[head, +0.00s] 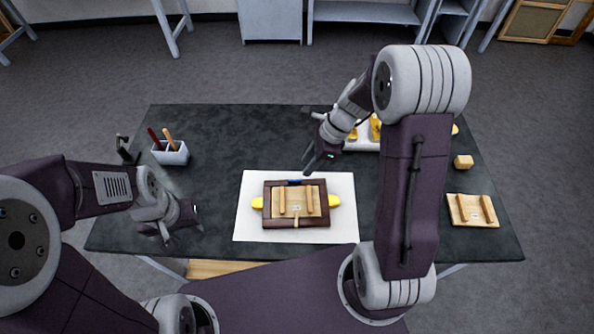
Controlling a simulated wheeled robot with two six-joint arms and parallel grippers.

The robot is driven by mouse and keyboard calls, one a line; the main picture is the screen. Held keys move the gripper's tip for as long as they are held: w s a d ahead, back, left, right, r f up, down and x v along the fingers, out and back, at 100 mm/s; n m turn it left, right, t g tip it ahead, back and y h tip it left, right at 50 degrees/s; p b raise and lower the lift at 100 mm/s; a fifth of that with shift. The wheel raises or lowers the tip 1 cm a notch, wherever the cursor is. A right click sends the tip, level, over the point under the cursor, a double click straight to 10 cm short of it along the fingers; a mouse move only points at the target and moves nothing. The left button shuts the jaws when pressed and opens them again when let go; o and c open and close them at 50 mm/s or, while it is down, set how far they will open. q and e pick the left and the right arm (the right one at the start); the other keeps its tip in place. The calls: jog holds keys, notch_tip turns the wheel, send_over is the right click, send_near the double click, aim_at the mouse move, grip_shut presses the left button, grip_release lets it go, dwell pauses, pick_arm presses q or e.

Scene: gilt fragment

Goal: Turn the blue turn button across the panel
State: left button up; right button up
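A dark brown wooden frame (270,218) lies on a white sheet on the table. A light wood panel (300,208) with two raised bars sits inside it. The blue turn button (295,182) is a small blue piece at the frame's far edge; its exact angle is too small to tell. Yellow pieces stick out at the frame's left (257,203) and right (334,200) sides. My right gripper (312,168) is above and just beyond the blue button, apart from it as far as I can see; its finger opening is unclear. My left gripper (184,235) is open and empty over the table's left part.
The white sheet (255,228) lies mid-table. A pale holder (172,154) with handled tools stands at the back left. A white tray with yellow objects (375,128) is partly behind my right arm. A wooden block (463,162) and another barred panel (472,211) lie at right.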

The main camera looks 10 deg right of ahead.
aim_at(295, 180)
jog(key=x, duration=0.5)
jog(key=b+x, duration=0.1)
jog(key=x, duration=0.2)
jog(key=shift+w+d, duration=0.1)
jog(key=shift+w, duration=0.25)
jog(key=shift+s, duration=0.3)
jog(key=shift+w, duration=0.15)
grip_shut()
